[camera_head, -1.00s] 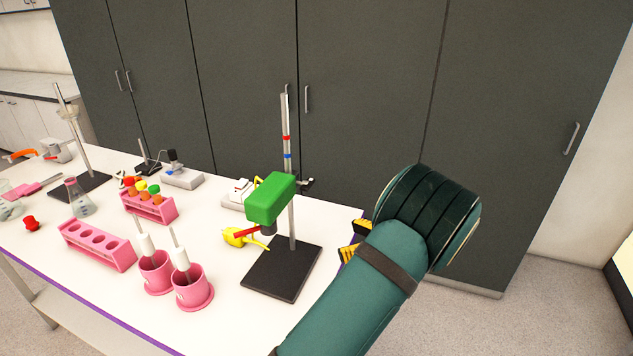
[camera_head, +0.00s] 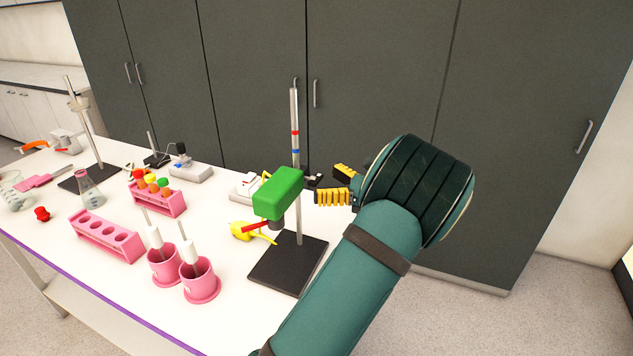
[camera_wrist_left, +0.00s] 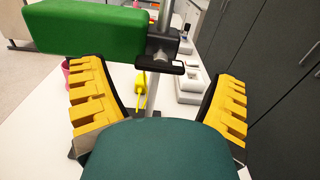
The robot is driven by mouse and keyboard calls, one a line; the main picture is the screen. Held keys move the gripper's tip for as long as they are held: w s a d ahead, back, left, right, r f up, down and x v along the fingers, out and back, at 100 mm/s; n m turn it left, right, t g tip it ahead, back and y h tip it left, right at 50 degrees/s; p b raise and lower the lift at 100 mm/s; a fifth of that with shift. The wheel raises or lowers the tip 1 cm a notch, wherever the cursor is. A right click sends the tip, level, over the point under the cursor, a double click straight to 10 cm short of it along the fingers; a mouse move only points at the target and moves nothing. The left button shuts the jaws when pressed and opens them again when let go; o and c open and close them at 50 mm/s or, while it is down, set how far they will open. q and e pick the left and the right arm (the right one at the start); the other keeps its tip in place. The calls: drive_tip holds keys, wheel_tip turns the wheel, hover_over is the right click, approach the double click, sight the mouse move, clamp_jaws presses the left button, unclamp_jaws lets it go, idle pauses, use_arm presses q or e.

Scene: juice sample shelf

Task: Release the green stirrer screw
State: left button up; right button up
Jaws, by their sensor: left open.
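The green stirrer (camera_head: 278,194) is a green block on a vertical metal rod (camera_head: 296,130) with red and blue bands, above a black base plate (camera_head: 288,264). Its small dark screw (camera_head: 314,181) sticks out on the right of the rod. In the left wrist view the screw's black handle (camera_wrist_left: 172,67) shows beside the green stirrer (camera_wrist_left: 85,27). My left gripper (camera_head: 325,183) is open, its yellow fingers pointing left at the screw. In the left wrist view the handle lies between the fingers (camera_wrist_left: 163,72), with clear gaps on both sides. My right gripper is not in view.
Two pink cups (camera_head: 201,288) with white-handled rods and a pink rack (camera_head: 108,240) stand to the left. Dark cabinets (camera_head: 380,80) close off the back.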

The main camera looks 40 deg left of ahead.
sight(313, 179)
use_arm(q)
drive_tip(key=shift+x, duration=1.35)
drive_tip(key=c, duration=1.2)
